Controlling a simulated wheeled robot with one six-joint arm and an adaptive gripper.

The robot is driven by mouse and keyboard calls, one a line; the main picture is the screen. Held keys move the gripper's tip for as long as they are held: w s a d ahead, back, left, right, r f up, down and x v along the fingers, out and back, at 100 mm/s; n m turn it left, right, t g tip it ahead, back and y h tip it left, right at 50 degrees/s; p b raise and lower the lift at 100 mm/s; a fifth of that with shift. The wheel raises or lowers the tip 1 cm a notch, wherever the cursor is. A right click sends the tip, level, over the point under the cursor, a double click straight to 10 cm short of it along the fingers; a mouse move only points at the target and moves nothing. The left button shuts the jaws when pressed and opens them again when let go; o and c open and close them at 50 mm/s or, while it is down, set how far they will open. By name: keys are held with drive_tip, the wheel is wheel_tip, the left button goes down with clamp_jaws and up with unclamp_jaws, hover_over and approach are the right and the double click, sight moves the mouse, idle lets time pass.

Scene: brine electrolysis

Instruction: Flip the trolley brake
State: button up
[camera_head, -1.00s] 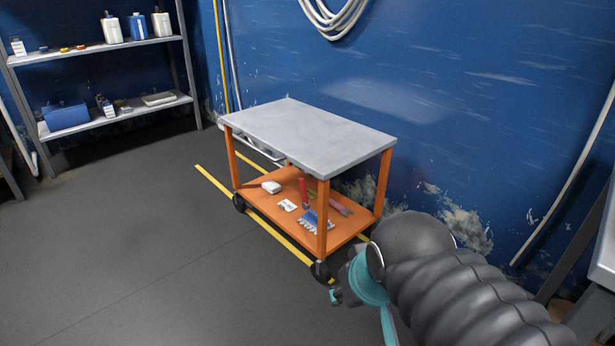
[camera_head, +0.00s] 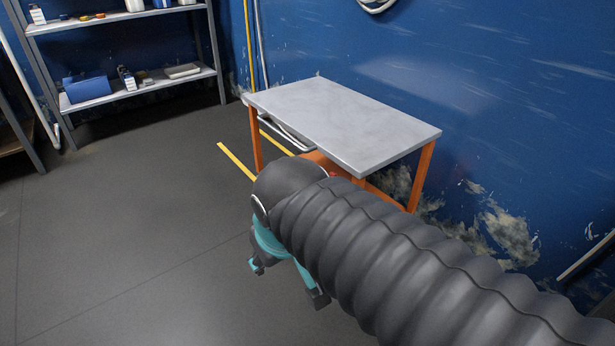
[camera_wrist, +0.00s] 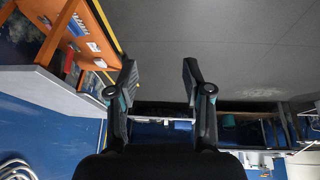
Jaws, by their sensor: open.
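The trolley has a grey top (camera_head: 340,122) and orange legs, and stands against the blue wall in the head view. My arm covers most of its lower shelf, its near wheels and any brake there. In the wrist view the trolley appears upside down at the upper left, with its orange shelf (camera_wrist: 93,45) holding small items. I cannot make out a brake lever in either view. My gripper (camera_wrist: 160,72) is open and empty, its two dark fingers apart over bare floor. The gripper (camera_head: 287,281) hangs low in front of the trolley in the head view.
A metal shelf rack (camera_head: 140,88) with bottles and boxes stands at the back left. Yellow floor lines (camera_head: 236,161) run beside the trolley. The grey floor (camera_head: 120,220) to the left is clear. The blue wall (camera_head: 480,110) closes off the back.

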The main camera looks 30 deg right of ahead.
drive_tip(key=w+d+f+n+g+h+b, duration=0.2)
drive_tip(key=w+d+f+n+g+h, duration=0.3)
drive_tip(key=d, duration=0.3)
drive_tip(key=w+d+f+n+g+h+b, duration=0.1)
drive_tip(key=w+d+f+n+g+h, duration=0.1)
drive_tip(key=w+d+f+n+h, duration=0.45)
drive_tip(key=w+d+f+n+t+h+b, duration=0.1)
drive_tip(key=w+d+f+n+t+h, duration=0.25)
drive_tip(key=w, duration=0.55)
drive_tip(key=w+d+f+n+h+b, duration=0.2)
drive_tip(key=w+d+f+n, duration=0.2)
drive_tip(key=w+n, duration=0.3)
drive_tip(key=shift+m, duration=0.6)
drive_tip(key=d, duration=0.4)
drive_tip(key=w+d, duration=0.1)
drive_tip(key=d, duration=0.4)
drive_tip(key=w+d, duration=0.1)
drive_tip(key=d, duration=0.3)
drive_tip(key=shift+d, duration=0.2)
clamp_jaws()
